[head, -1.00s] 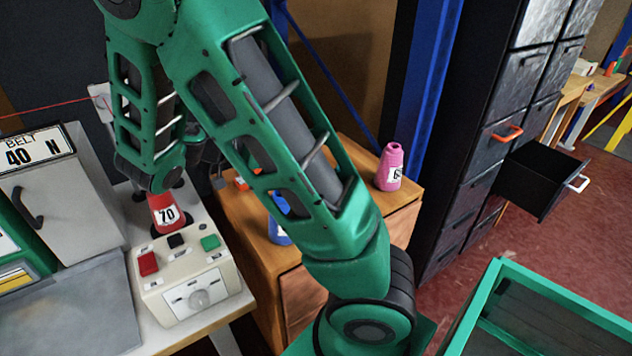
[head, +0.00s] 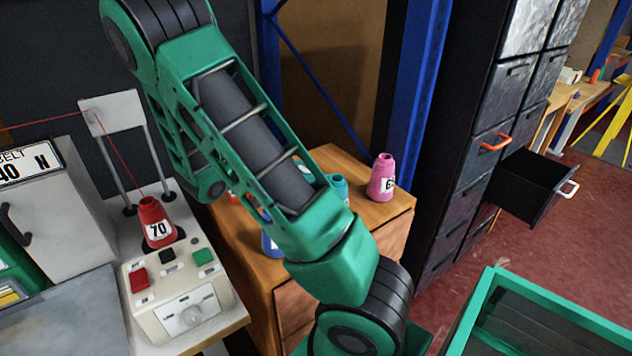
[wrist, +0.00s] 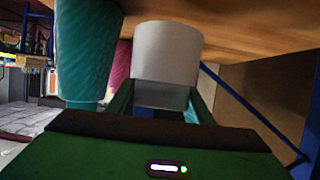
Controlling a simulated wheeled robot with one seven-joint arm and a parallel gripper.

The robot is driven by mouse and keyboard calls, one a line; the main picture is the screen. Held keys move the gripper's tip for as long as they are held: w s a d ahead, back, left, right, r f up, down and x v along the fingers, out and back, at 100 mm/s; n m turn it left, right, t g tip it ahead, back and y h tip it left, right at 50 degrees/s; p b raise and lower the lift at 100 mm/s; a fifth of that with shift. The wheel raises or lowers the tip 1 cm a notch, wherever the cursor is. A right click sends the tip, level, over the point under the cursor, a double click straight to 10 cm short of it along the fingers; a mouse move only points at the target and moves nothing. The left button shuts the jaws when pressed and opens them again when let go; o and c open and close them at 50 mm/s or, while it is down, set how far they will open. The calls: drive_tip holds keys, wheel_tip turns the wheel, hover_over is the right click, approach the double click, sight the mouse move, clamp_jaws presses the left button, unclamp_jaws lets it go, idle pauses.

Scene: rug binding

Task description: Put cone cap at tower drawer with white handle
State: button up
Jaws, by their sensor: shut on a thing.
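My gripper (wrist: 163,105) is shut on a pale grey-white cylindrical cap, which I take as the cone cap (wrist: 166,55), in the wrist view. The wrist picture appears upside down, with the wooden top at its upper edge. The gripper and cap are hidden behind my arm in the head view. The dark tower (head: 487,165) stands at the right. Its drawer (head: 533,187) with the white handle (head: 569,189) is pulled out and looks empty where its inside shows.
A teal cone (wrist: 86,50) is close beside the cap; a pink cone (head: 382,178) stands on the wooden cabinet (head: 375,207). A red cone (head: 155,222) stands behind the control box (head: 180,290). A shut drawer has an orange handle (head: 496,142). A green-rimmed bin (head: 540,305) is front right.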

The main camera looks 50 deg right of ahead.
drive_tip(key=shift+f, duration=1.95)
drive_tip(key=o, duration=1.1)
